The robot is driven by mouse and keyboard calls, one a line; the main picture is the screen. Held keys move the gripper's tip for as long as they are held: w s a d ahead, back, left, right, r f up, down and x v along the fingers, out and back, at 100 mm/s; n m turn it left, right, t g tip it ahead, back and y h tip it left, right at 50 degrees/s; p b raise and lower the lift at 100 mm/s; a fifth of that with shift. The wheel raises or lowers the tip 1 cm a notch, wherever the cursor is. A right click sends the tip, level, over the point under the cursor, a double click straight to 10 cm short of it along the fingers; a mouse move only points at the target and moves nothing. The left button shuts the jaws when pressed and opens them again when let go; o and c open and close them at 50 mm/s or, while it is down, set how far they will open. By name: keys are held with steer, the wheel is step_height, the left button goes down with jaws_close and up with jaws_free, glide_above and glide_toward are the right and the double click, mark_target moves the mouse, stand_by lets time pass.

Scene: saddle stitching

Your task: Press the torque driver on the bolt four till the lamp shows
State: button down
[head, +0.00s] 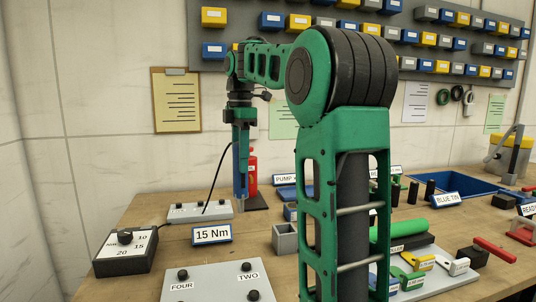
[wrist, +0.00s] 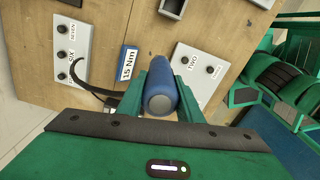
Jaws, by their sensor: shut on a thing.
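My gripper (head: 241,118) is shut on the blue torque driver (head: 240,168), which hangs upright, tip down, near the back of the bench. The driver's round grey end and blue body (wrist: 163,92) fill the middle of the wrist view between the fingers. Bolt four (head: 183,275), a black knob by the FOUR label, is on the grey plate (head: 215,284) at the front, apart from the driver. In the wrist view the TWO label (wrist: 192,62) shows, but bolt four cannot be made out. I cannot make out a lit lamp on the driver.
A dial box (head: 125,248) stands at the left front, beside the 15 Nm sign (head: 212,234). Another bolt plate (head: 200,211) lies behind the sign, with a black cable above it. A dark pad (head: 256,203) and red bottle (head: 252,172) stand near the driver. A grey bin (head: 285,240) is to the right.

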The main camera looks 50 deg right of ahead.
steer(key=w+a+f+n, duration=0.1)
steer(key=a+f+n, duration=0.25)
steer(key=a, duration=1.65)
step_height(320, 180, down, 7)
steer(key=shift+f, duration=0.15)
stand_by(1.6)
steer(key=shift+d, duration=0.1)
stand_by(0.4)
step_height(320, 180, up, 6)
stand_by(0.8)
steer(key=shift+w+d, duration=0.1)
